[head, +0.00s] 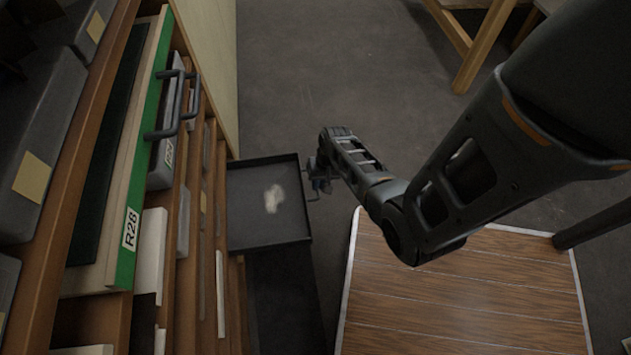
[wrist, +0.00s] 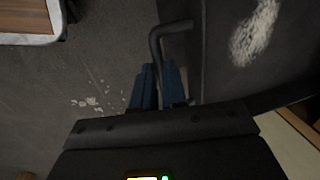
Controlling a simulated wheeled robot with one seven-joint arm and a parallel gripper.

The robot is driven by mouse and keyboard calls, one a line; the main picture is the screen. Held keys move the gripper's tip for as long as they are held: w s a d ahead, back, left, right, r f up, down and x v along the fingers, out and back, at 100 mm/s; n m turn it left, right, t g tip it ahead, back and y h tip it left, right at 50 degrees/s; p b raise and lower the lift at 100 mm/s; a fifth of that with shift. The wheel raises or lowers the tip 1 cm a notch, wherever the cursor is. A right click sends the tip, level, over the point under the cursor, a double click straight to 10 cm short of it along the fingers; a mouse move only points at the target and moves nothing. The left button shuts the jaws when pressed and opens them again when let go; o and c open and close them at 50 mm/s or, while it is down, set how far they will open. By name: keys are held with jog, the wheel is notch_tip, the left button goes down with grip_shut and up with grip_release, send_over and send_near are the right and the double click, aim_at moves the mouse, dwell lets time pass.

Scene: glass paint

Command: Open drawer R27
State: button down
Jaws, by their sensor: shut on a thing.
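A dark grey drawer (head: 250,228) is pulled well out of the cabinet, low down in the head view. Its inside is empty apart from a pale worn patch. No label shows on it, so I cannot read whether it is R27. My gripper (head: 319,182) is at the drawer's front edge. In the wrist view, the blue fingers of my gripper (wrist: 159,88) are shut on the drawer's dark bar handle (wrist: 157,42), and the drawer (wrist: 222,75) is on the right. The fingers hide part of the handle.
A green-fronted drawer (head: 125,258) marked R28, with a dark handle (head: 192,104), stands out above at the left. The wooden cabinet (head: 62,205) holds grey boxes. A wood-plank platform (head: 465,300) lies at lower right. A wooden leg (head: 484,48) stands at the top. Grey floor (head: 320,90) is clear.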

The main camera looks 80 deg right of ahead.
jog(key=c, duration=1.2)
grip_release()
jog(key=shift+o, duration=0.2)
jog(key=shift+r, duration=0.1)
notch_tip(320, 180, up, 8)
jog(key=s+p, duration=0.1)
jog(key=p, duration=0.2)
jog(key=shift+s+d+f, duration=0.2)
jog(key=shift+d+f, duration=0.05)
